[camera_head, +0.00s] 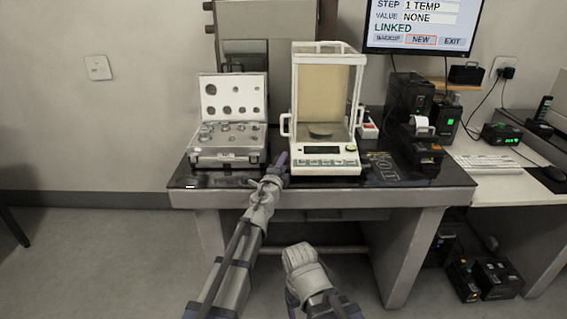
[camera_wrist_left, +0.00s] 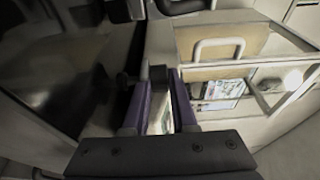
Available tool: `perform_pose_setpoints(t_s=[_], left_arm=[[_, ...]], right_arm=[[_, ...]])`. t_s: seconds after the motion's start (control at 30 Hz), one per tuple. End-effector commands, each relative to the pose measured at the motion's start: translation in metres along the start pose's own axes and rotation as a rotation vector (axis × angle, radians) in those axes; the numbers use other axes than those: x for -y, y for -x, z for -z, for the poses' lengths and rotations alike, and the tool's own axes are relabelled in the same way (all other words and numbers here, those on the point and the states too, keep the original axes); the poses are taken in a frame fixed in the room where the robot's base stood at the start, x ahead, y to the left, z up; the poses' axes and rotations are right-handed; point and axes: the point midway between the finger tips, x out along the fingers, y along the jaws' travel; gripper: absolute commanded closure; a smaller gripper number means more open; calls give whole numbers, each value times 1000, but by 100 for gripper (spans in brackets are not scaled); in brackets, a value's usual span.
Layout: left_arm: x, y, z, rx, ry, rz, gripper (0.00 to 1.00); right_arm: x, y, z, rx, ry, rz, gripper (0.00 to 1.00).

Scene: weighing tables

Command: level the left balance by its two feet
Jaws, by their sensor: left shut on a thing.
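The balance (camera_head: 325,165) stands on the dark table, with a glass draft shield, a round pan and a front display. My left gripper (camera_head: 283,160) reaches its left front corner. In the left wrist view its purple fingers (camera_wrist_left: 159,105) are a little apart, beside the balance's pale body (camera_wrist_left: 225,118). They are shut on a small dark part (camera_wrist_left: 158,76), which looks like the left foot. The other foot and the level bubble cannot be made out. My right gripper (camera_head: 300,260) is low in front of the table, away from the balance; its fingers cannot be made out.
An open case of weights (camera_head: 226,159) stands left of the balance. A printer (camera_head: 420,145) and other dark devices stand to its right. A monitor (camera_head: 420,25) hangs above. The dark table (camera_head: 420,178) has a narrow bare strip along its front.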

Motion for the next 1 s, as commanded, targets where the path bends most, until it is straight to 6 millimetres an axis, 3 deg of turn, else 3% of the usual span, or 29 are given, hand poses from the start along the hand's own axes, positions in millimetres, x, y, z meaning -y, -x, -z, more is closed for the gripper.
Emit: perform_pose_setpoints(t_s=[0.23,0.57,0.6,0.83,1.0], left_arm=[[0,0,-2,-103,-1,0,100],[0,0,-1,-113,0,0,100],[0,0,-1,-112,0,0,70],[0,0,-2,-112,0,0,45],[0,0,-2,-111,0,0,45]], right_arm=[[0,0,0,0,0,0,29],[0,0,0,0,0,0,29],[0,0,0,0,0,0,29],[0,0,0,0,0,0,29],[0,0,0,0,0,0,29]])
